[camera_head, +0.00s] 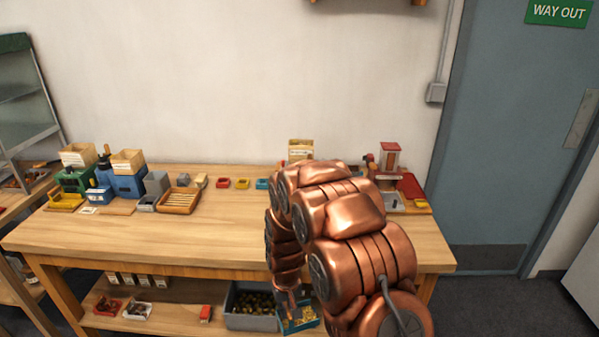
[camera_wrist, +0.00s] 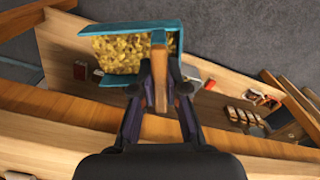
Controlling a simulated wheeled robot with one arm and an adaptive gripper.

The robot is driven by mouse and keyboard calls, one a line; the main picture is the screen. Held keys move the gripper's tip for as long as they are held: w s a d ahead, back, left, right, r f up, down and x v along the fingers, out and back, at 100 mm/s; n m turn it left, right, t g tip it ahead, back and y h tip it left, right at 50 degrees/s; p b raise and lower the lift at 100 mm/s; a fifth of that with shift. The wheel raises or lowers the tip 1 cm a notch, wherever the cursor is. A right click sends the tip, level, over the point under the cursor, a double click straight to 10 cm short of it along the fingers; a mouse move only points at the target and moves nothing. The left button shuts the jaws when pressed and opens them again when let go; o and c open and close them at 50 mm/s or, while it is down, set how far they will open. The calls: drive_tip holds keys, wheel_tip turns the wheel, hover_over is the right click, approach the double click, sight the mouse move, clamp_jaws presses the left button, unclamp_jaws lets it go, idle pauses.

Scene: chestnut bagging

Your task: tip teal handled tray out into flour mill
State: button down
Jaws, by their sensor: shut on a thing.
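The teal handled tray (camera_wrist: 178,30) fills the upper middle of the wrist view. It holds many small yellow pieces, and a wooden handle (camera_wrist: 159,75) spans its middle. My gripper (camera_wrist: 160,85) is shut on that handle. In the head view the tray (camera_head: 288,326) shows low, in front of the bench beside the lower shelf, partly hidden by my arm. On the bench at left stand a green machine (camera_head: 72,181) and a blue machine (camera_head: 127,185), each with a tan hopper-like top. I cannot tell which machine is the flour mill.
The wooden bench (camera_head: 200,240) has a clear middle and front. A slatted wooden tray (camera_head: 180,201) and small coloured trays sit along its back. A grey crate (camera_head: 250,322) of dark round pieces stands on the lower shelf beside the tray. My arm hides part of the bench's right side.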

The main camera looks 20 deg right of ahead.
wheel_tip(320, 180, up, 3)
drive_tip(key=shift+f+p, duration=0.15)
drive_tip(key=shift+p, duration=0.75)
drive_tip(key=shift+f, duration=0.15)
drive_tip(key=shift+y, duration=0.5)
